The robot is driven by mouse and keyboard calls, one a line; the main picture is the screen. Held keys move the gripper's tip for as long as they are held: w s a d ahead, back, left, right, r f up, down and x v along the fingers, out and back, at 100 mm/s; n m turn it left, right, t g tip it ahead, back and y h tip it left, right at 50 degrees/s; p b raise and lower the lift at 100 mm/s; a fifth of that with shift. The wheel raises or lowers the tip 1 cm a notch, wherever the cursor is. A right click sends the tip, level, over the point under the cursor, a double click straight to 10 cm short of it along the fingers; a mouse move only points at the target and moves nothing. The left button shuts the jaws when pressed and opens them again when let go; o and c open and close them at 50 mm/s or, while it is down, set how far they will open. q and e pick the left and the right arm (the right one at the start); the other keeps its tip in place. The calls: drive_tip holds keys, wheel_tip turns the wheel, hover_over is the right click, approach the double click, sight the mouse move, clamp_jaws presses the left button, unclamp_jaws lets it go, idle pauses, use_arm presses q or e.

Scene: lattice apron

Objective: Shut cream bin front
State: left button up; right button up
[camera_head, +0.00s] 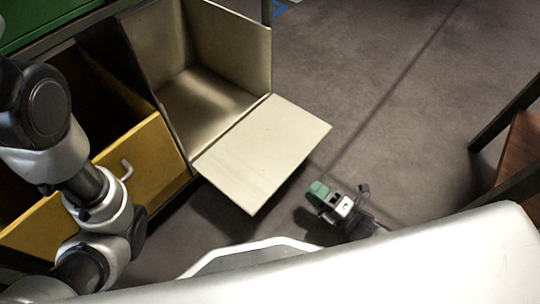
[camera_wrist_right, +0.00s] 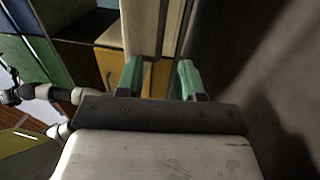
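The cream bin (camera_head: 200,95) stands open at the upper middle of the head view, its inside empty where I can see it. Its cream front (camera_head: 263,152) is swung outward and down, sticking out over the floor. My right gripper (camera_head: 319,190), with green fingertips, is just beyond the front's lower right corner, apart from it in the picture. In the right wrist view the two green fingers (camera_wrist_right: 160,78) are spread with nothing gripped between them. A pale panel (camera_wrist_right: 141,28), likely the cream front, shows ahead of them. My left arm crosses the head view's left side; its gripper does not show.
A yellow bin front (camera_head: 150,160) with a pale handle (camera_head: 127,170) leans open left of the cream bin. A green surface (camera_head: 35,20) is at the upper left. Brown wooden furniture (camera_head: 525,150) stands at the right edge. The grey floor (camera_head: 400,90) between is clear.

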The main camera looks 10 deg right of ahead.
drive_tip(key=b, duration=0.5)
approach(265, 150)
drive_tip(key=w+a+f, duration=0.1)
drive_tip(key=w+f, duration=0.2)
drive_tip(key=w, duration=0.1)
drive_tip(key=shift+a, duration=0.2)
drive_tip(key=shift+c, duration=0.2)
clamp_jaws()
